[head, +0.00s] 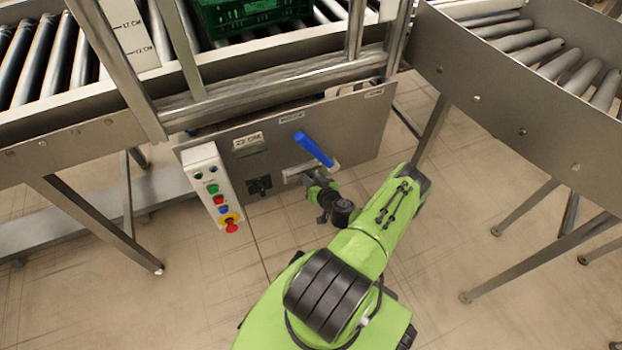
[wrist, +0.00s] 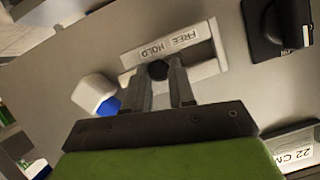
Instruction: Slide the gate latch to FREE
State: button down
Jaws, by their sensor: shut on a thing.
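The gate latch has a dark round knob (wrist: 158,70) in a pale slotted plate (wrist: 212,68) on the grey panel (head: 350,118). Its label (wrist: 168,43) reads HOLD and FREE, upside down in the wrist view. The knob stands beside the HOLD word, with FREE to its right there. My gripper (wrist: 164,78) is at the plate, its two fingers shut on the knob. In the head view my gripper (head: 316,181) reaches the right part of the plate (head: 292,175), and the knob is hidden there.
A blue lever (head: 314,148) rises just above the latch. A button box (head: 211,187) hangs at the panel's left, near a black fitting (head: 260,186) and a 22 CM sign (head: 248,141). A green crate (head: 245,12) sits on the conveyor above.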

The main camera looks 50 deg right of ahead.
jog(key=w+a+p, duration=0.2)
jog(key=a, duration=0.1)
jog(key=shift+a, duration=0.25)
jog(key=c, duration=0.9)
grip_release()
